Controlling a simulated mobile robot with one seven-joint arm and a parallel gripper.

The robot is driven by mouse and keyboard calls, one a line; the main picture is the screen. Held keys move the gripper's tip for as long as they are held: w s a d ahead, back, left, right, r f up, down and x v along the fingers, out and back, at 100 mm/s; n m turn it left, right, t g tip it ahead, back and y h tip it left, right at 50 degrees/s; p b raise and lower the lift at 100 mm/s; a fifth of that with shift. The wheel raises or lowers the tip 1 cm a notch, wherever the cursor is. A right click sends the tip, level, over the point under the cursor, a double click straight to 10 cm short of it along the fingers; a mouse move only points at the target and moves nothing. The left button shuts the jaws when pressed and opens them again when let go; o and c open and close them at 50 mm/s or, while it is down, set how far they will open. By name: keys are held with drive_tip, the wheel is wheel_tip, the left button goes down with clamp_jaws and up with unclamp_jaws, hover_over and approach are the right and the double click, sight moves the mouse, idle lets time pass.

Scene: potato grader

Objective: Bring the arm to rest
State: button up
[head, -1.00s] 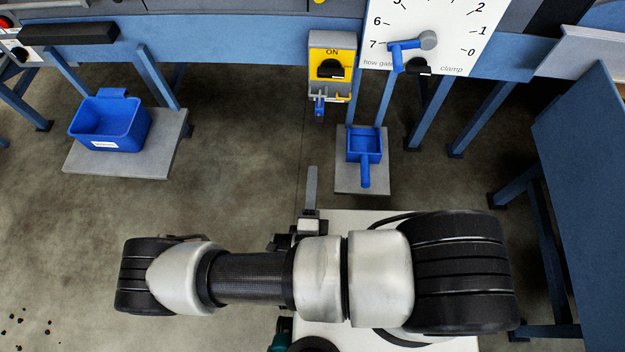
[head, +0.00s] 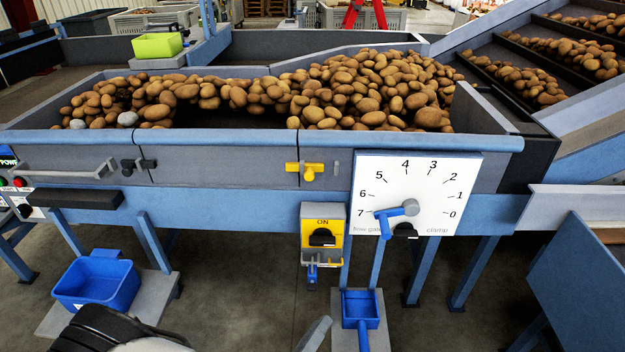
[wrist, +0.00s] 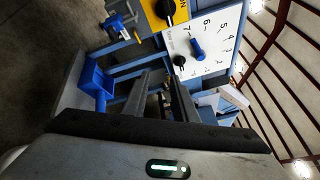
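My gripper (wrist: 163,98) shows in the wrist view with a gap between its two dark fingers and nothing in the gap. It is open and clear of the machine. In the head view only a grey fingertip of mine shows at the bottom edge, below the yellow switch box (head: 323,222). Part of my arm shows at the bottom left, and the rest is out of frame. In the wrist view, the white dial plate (wrist: 213,57) and the yellow box (wrist: 160,17) lie beyond the fingers.
The grader's blue front rail (head: 250,137) crosses the view, with potatoes (head: 370,88) behind it. The dial plate's blue lever (head: 384,222) points near 7. A blue bin (head: 98,282) stands low at left, a blue scoop (head: 361,308) at centre. A blue panel (head: 585,285) stands at right.

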drive_tip(key=s+d+r+m+g, duration=0.1)
drive_tip(key=d+r+m+g, duration=0.4)
drive_tip(key=m, duration=0.4)
drive_tip(key=s+d+r+m+g+y, duration=0.1)
drive_tip(key=d+r+m+g, duration=0.1)
drive_tip(key=r+m+g, duration=0.45)
drive_tip(key=s+d+r+m+g, duration=0.1)
drive_tip(key=d+r+m+g, duration=0.3)
drive_tip(key=r+m, duration=0.55)
wheel_tip(320, 180, up, 32)
drive_tip(key=s+d+m+t+y+p, duration=0.2)
drive_tip(key=m+t+y+p, duration=0.4)
drive_tip(key=m+p, duration=1.1)
drive_tip(key=shift+f+y+p, duration=0.2)
drive_tip(key=shift+y+p, duration=0.6)
drive_tip(key=shift+y, duration=0.2)
